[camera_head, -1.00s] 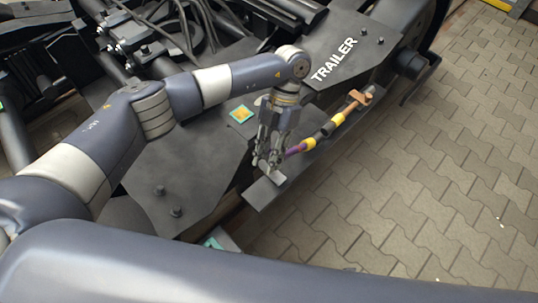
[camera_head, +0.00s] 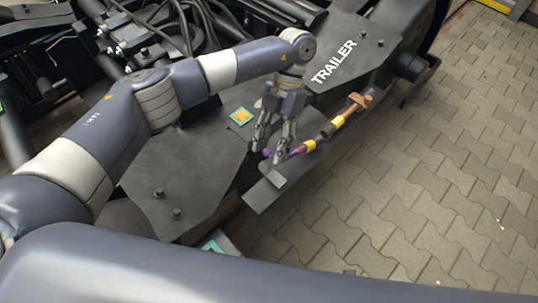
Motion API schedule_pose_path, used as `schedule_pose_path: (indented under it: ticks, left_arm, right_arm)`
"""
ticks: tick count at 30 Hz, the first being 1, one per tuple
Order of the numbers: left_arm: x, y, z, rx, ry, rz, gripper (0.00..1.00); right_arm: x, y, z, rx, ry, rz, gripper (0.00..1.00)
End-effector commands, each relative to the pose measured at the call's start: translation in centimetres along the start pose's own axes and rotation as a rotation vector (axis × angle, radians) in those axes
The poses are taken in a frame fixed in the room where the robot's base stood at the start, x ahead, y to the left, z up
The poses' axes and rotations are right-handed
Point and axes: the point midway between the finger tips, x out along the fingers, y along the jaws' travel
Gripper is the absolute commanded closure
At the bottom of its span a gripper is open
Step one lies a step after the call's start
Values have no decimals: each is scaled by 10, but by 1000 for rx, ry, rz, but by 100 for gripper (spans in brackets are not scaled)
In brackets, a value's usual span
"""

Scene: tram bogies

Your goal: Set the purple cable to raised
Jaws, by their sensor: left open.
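The purple cable (camera_head: 298,151) lies along the dark side ledge of the bogie. It has a purple section at its lower left end, yellow and black bands (camera_head: 328,130) further along, and an orange-brown piece (camera_head: 360,101) at its upper right end. My left gripper (camera_head: 269,154) points down at the purple end, with its fingers open. A bit of purple shows between the fingers; I cannot tell whether they touch it. A small grey block (camera_head: 273,178) sits on the ledge just below the fingertips. My right gripper is not in view.
A dark plate marked TRAILER (camera_head: 345,50) lies behind the cable. A bolted dark plate (camera_head: 170,178) lies at lower left. Paved floor (camera_head: 430,190) to the right is clear.

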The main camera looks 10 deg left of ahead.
Motion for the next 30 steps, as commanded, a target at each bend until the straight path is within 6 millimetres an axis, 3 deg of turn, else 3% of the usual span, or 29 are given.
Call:
schedule_pose_path:
  ticks: [6, 12, 30]
  left_arm:
    - [-50, 0, 0, -1, -2, 2, 54]
    - [-74, 0, 0, -1, -1, 1, 54]
    - [-79, 0, 0, 1, 0, 0, 54]
  right_arm:
    - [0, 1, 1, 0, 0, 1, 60]
    - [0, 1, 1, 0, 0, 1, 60]
    - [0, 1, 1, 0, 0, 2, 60]
